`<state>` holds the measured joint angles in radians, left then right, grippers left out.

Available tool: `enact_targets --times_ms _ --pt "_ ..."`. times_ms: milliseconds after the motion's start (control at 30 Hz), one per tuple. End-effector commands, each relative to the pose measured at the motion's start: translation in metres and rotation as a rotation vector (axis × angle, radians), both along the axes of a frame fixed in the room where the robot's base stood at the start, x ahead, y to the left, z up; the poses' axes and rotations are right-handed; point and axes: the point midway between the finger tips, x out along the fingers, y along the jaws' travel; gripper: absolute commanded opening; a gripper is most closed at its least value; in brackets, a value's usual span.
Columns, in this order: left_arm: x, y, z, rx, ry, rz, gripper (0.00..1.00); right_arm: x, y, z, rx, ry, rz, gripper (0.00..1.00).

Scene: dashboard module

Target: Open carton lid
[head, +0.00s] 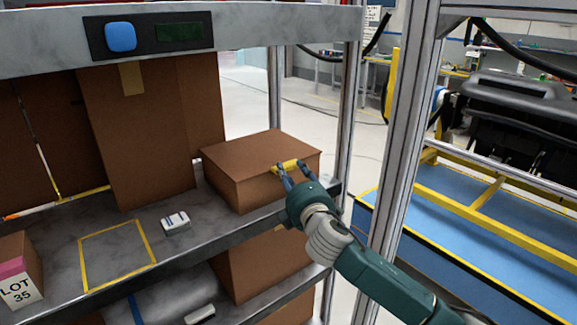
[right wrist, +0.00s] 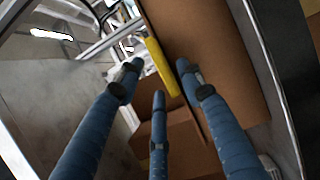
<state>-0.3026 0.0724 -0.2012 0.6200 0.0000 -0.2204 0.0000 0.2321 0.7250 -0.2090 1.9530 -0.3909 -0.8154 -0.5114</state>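A closed brown carton (head: 235,157) stands on the right end of the grey shelf, its lid lying flat. A yellow tab (head: 288,165) sticks out at the lid's front edge. My right gripper (head: 290,174) reaches up to this tab from the front. In the right wrist view the yellow tab (right wrist: 162,68) lies between the spread blue fingers of the gripper (right wrist: 158,75), next to the brown lid (right wrist: 210,60). The fingers look apart, with gaps between them and the tab; contact is not clear. My left gripper is not in view.
Taller brown boxes (head: 140,140) stand at the shelf's back left. A box marked LOT 35 (head: 20,280) is at far left. Metal posts (head: 400,130) rise right of the carton.

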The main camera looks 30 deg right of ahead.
Motion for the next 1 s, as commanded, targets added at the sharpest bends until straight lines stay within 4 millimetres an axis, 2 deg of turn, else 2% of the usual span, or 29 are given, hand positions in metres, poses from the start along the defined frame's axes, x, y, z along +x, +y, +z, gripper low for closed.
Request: enact_targets --times_ms 200,567,700,767,1000 --pt "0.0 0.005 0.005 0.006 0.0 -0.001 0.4 0.024 -0.008 0.0 0.002 -0.001 0.0 0.38" --pt "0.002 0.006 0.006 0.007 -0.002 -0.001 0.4 0.029 -0.009 -0.001 0.001 0.0 0.001 0.38" --pt "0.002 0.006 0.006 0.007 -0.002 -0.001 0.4 0.029 -0.009 -0.001 0.001 0.0 0.001 0.1" --pt "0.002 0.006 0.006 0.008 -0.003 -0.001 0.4 0.029 -0.009 -0.001 0.001 0.0 0.001 0.0" --pt "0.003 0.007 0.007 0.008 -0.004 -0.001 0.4 0.029 -0.009 0.0 0.001 0.001 0.001 0.0"
